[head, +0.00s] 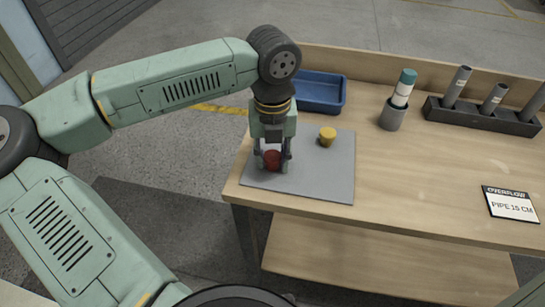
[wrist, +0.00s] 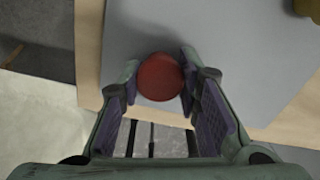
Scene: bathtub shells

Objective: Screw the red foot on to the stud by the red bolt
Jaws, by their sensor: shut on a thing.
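The red foot (head: 272,160) is a round red piece, low over the left part of the grey mat (head: 325,180). My gripper (head: 272,163) points down and is shut on it, one finger at each side. In the wrist view the red foot (wrist: 160,77) shows as a red disc between the fingertips of my gripper (wrist: 160,80). I cannot tell whether the foot touches the mat. No stud or red bolt can be made out in either view.
A yellow piece (head: 327,136) stands on the mat. A blue tray (head: 320,92) is behind it. To the right are a grey cup (head: 392,115) with a teal-capped bottle (head: 404,86), a dark rack (head: 483,117) of grey tubes and a sign (head: 511,203). The bench's middle is clear.

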